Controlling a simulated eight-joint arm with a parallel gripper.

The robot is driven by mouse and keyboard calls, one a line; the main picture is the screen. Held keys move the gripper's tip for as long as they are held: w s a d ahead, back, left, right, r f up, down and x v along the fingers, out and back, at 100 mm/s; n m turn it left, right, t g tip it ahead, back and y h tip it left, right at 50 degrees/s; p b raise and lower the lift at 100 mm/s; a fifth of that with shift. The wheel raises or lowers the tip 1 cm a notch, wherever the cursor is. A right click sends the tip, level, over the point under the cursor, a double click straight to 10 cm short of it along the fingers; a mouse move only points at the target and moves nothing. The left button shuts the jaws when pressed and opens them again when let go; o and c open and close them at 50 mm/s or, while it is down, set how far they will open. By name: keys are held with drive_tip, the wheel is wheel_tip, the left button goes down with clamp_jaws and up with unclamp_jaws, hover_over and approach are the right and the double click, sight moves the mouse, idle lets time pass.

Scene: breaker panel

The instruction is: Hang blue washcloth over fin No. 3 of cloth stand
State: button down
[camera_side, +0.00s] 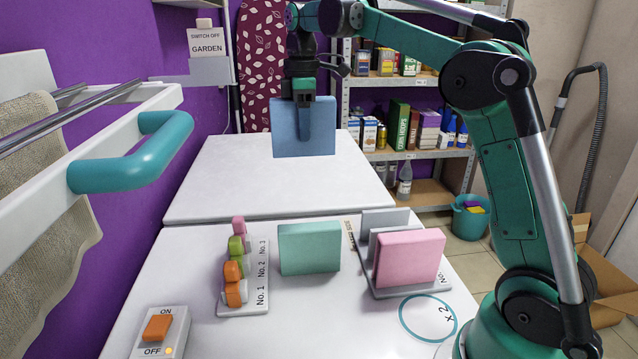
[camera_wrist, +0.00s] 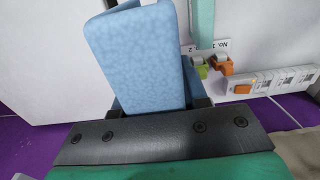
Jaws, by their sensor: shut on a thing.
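My gripper (camera_side: 303,98) is shut on the top edge of the blue washcloth (camera_side: 318,128), which hangs upright above the rear white table. The cloth fills the middle of the wrist view (camera_wrist: 135,62), hiding much of the fingers. The cloth stand (camera_side: 375,285) is on the front table at right, well apart from my gripper. A pink cloth (camera_side: 408,258) covers its nearest fin. Grey fins (camera_side: 388,217) behind show bare upper edges. The stand's fin numbers are mostly hidden, so I cannot tell which is No. 3.
A switch box (camera_side: 158,330) is at front left. A wall rail with a teal handle (camera_side: 125,155) juts in at left. The rear table (camera_side: 240,190) is clear.

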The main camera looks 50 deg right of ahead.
drive_tip(key=s+d, duration=0.5)
hover_over(386, 210)
drive_tip(key=shift+d+f, duration=0.1)
drive_tip(key=shift+f, duration=0.65)
drive_tip(key=shift+f, duration=0.1)
drive_tip(key=shift+f, duration=3.4)
drive_tip(key=shift+f, duration=5.15)
drive_tip(key=shift+c, duration=2)
unclamp_jaws()
